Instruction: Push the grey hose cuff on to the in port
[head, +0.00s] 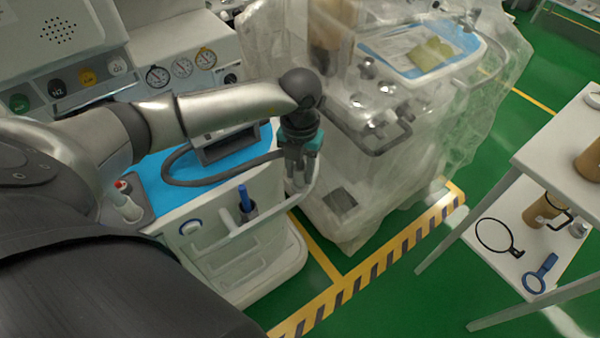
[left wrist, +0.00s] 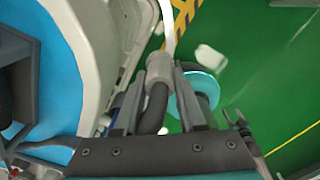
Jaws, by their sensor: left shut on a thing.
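My left gripper (head: 300,160) reaches down at the right edge of the blue-topped cart. In the left wrist view (left wrist: 160,78) its two fingers are shut on the grey hose cuff (left wrist: 160,66). The dark grey hose (left wrist: 152,112) runs from the cuff back between the fingers. In the head view the hose (head: 205,180) loops over the blue top to the gripper, which hides the cuff. A cyan ring (left wrist: 198,84) with a grey piece through it shows beside the right finger; I cannot tell whether it is the in port. My right gripper is not in view.
The cart (head: 240,260) has a white rail at its right. A cart under clear plastic sheeting (head: 400,170) stands close behind the gripper. A white table (head: 555,150) is at the right. Green floor with a striped yellow line (head: 375,268) lies between.

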